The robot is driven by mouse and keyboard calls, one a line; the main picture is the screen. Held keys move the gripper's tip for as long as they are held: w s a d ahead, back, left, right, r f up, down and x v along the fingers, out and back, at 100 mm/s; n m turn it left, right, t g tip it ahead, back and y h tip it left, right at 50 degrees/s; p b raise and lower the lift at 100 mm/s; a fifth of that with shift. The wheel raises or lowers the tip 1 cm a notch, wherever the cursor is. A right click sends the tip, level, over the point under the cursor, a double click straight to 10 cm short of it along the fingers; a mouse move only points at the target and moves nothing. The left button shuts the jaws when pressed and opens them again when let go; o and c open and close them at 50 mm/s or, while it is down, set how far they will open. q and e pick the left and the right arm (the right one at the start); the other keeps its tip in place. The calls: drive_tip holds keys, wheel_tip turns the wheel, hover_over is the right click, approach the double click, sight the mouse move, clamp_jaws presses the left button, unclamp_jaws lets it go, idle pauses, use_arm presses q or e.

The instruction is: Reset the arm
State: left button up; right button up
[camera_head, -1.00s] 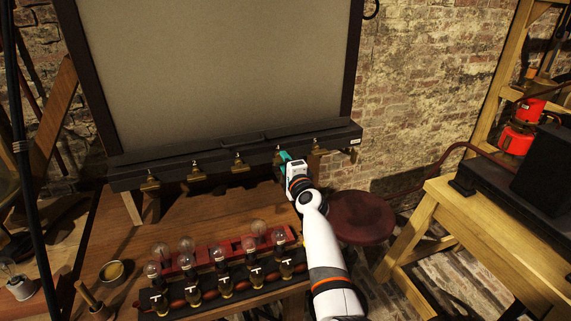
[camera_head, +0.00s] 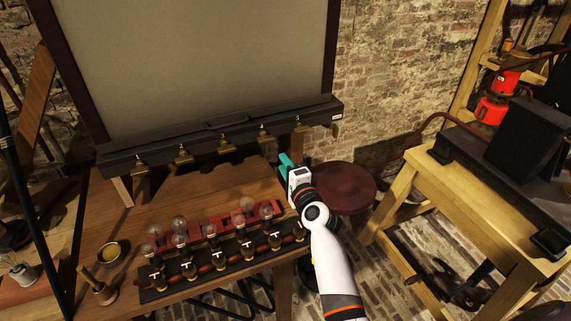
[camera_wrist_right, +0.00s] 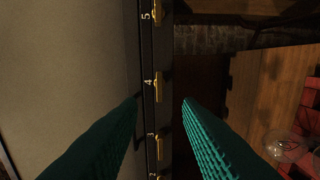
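My right gripper (camera_head: 284,163) is in front of and below the black bar (camera_head: 220,124) near its right part. In the right wrist view its two teal fingers stand apart with nothing between them (camera_wrist_right: 160,102). The bar carries several brass clips (camera_head: 184,154), and numbers beside them show in the wrist view. My left gripper is not in view.
A large grey panel (camera_head: 190,60) rises above the bar. Several glass bulbs (camera_head: 179,226) stand on a rack on the wooden table (camera_head: 150,200). A dark red stool (camera_head: 343,187) is right of my arm, then a wooden bench (camera_head: 450,180).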

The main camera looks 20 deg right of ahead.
idle(0.3)
drive_tip(key=s+a+f+n+g+y, duration=0.35)
drive_tip(key=s+f+n, duration=0.25)
drive_tip(key=s+n, duration=0.35)
drive_tip(key=s+f+n+g+h, duration=0.2)
drive_tip(key=s+n+g, duration=0.3)
drive_tip(key=s, duration=1)
drive_tip(key=s+f+n+g+h, duration=0.2)
drive_tip(key=s+n+g, duration=0.35)
drive_tip(key=s, duration=0.95)
wheel_tip(320, 180, down, 33)
drive_tip(key=s+g+b, duration=0.1)
drive_tip(key=g+b, duration=0.1)
drive_tip(key=b, duration=0.3)
drive_tip(key=s+d+f+g+b, duration=0.1)
drive_tip(key=s+d+f+b, duration=0.2)
drive_tip(key=s+f, duration=1.3)
wheel_tip(320, 180, down, 3)
drive_tip(key=shift+s+d+r+b, duration=0.15)
drive_tip(key=shift+d+r+b, duration=0.05)
drive_tip(key=shift+b, duration=0.45)
